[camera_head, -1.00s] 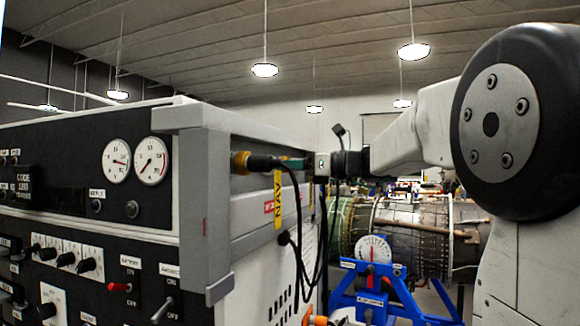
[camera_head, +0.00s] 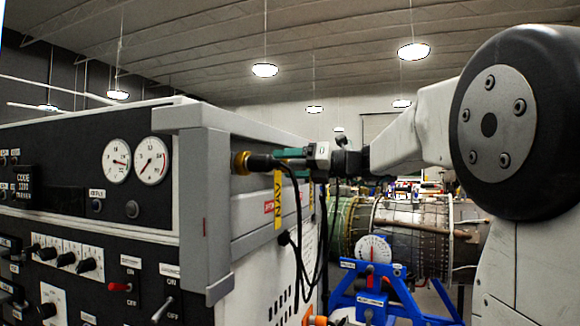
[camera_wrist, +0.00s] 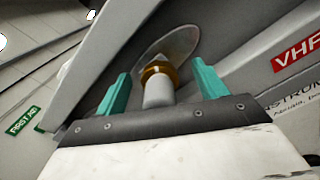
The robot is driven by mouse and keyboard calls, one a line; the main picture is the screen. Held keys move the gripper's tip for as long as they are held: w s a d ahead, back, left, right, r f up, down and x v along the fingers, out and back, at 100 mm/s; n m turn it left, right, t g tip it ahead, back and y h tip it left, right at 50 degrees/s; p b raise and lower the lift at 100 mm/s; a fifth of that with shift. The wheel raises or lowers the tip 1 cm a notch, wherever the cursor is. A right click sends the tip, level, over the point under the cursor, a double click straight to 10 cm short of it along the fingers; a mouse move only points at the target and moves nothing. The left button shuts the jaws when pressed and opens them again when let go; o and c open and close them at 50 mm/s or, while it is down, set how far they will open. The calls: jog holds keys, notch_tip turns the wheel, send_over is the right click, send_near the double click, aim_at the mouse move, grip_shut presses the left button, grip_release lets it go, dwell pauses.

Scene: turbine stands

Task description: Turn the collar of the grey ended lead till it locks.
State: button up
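In the wrist view a plug with a grey end (camera_wrist: 158,93) and a brass ring (camera_wrist: 160,74) meets a pale oval plate on the panel. My gripper (camera_wrist: 160,82) is open, with one teal finger on each side of the plug and a visible gap to both. In the head view my gripper (camera_head: 291,153) is beside the cabinet's side panel, just beyond a dark plug (camera_head: 262,162) in a brass socket (camera_head: 241,163). A black cable (camera_head: 298,210) hangs from that plug. I cannot tell whether this dark plug is the grey-ended one.
The cabinet (camera_head: 205,190) with gauges and switches fills the left. A yellow tag (camera_head: 278,200) hangs by the cable below my gripper. A turbine (camera_head: 410,235) on a blue stand (camera_head: 375,300) is behind. A red VHF label (camera_wrist: 298,53) is on the panel to the right.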

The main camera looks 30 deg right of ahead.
aim_at(306, 164)
jog(key=shift+o, duration=0.8)
jog(key=shift+r, duration=0.1)
jog(key=shift+v, duration=2.55)
